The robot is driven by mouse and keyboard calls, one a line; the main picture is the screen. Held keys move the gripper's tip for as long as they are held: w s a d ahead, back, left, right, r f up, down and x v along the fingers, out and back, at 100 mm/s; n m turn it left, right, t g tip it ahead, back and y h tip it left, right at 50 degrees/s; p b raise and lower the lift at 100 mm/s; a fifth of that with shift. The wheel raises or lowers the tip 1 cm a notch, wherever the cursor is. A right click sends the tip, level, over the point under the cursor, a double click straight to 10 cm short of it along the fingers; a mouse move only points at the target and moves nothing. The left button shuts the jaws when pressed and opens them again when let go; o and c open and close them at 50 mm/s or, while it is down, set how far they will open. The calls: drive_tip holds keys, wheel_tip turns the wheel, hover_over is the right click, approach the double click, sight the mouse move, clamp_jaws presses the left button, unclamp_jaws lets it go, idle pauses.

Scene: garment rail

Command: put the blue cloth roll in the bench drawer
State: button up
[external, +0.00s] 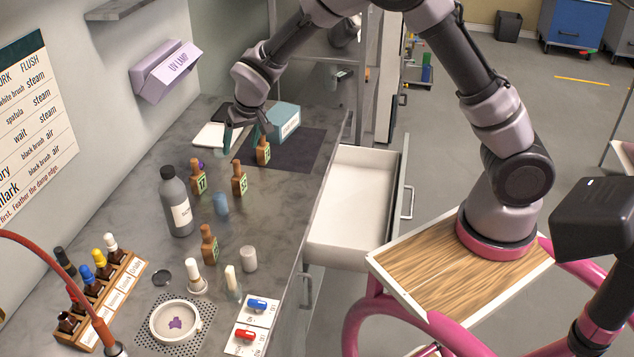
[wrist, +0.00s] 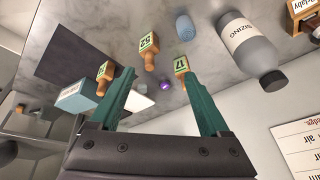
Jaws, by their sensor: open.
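The blue cloth roll (external: 220,203) stands on the grey bench top, just right of the grey sizing bottle. It also shows at the top of the wrist view (wrist: 184,27), beyond my fingertips. The bench drawer (external: 347,205) is pulled out at the bench's right side and looks empty inside. My gripper (external: 241,142) is over the far part of the bench, beyond the roll and apart from it. In the wrist view my gripper (wrist: 155,82) has its two green fingers spread, with nothing held between them.
Brown numbered bottles (external: 239,178) and the sizing bottle (external: 177,203) stand close around the roll. A blue-grey box (external: 283,121) and dark mat (external: 298,148) lie at the far end. A bottle rack (external: 103,292) and white dish (external: 175,322) are at the near end.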

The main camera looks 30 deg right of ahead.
drive_tip(key=n, duration=0.1)
approach(220, 197)
drive_tip(key=f, duration=0.2)
drive_tip(key=shift+h, duration=0.3)
drive_tip(key=x, duration=0.4)
drive_tip(key=shift+w+a+f, duration=0.2)
drive_tip(key=shift+w+a, duration=0.05)
drive_tip(key=shift+w, duration=0.25)
drive_tip(key=x, duration=0.6)
clamp_jaws()
